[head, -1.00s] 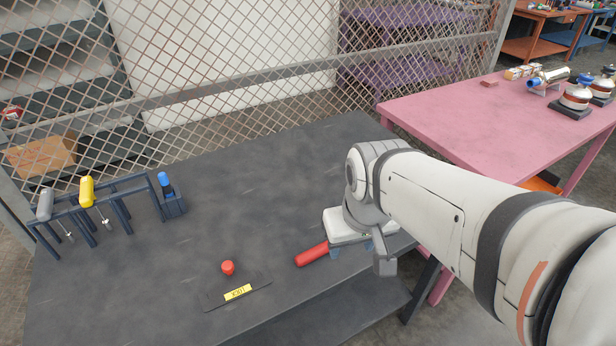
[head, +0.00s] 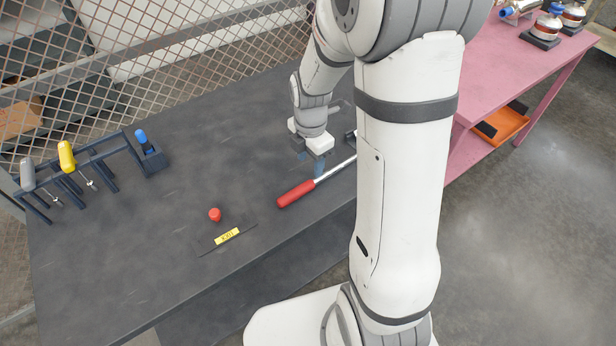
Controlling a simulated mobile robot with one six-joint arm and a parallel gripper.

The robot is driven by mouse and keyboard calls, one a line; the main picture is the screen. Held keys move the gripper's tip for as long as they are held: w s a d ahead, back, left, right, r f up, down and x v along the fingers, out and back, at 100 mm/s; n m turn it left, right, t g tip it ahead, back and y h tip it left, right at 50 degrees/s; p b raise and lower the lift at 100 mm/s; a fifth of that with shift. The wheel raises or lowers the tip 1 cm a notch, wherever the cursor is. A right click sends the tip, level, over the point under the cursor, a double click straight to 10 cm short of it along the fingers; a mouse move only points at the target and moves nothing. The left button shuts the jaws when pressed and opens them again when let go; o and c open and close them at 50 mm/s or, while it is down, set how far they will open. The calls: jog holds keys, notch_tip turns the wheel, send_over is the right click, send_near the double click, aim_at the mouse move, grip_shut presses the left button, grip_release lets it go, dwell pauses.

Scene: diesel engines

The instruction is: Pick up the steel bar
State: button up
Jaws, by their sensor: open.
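The steel bar (head: 338,169) lies on the dark table in the head view, slanting up to the right from its red handle (head: 296,194). Its bright shaft passes behind my arm at the right, so that end is hidden. My gripper (head: 319,168) points down at the bar, close to where the handle meets the shaft. Its jaws are open, with bluish fingertips partly seen. I cannot tell whether the fingers are around the shaft or just above or behind it.
On the dark table (head: 150,260) are a red knob-like piece (head: 215,214), a yellow label (head: 227,236) and a tool rack (head: 100,160) at the left. A mesh fence (head: 180,40) stands behind. A pink table (head: 500,80) is at the right.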

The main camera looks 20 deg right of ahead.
aim_at(311, 182)
jog(key=f, duration=0.4)
jog(key=f+p, duration=0.1)
jog(key=f, duration=0.1)
jog(key=shift+s+d+f, duration=0.1)
jog(key=shift+s+f, duration=0.05)
jog(key=shift+s, duration=0.25)
jog(key=shift+f, duration=0.6)
grip_shut()
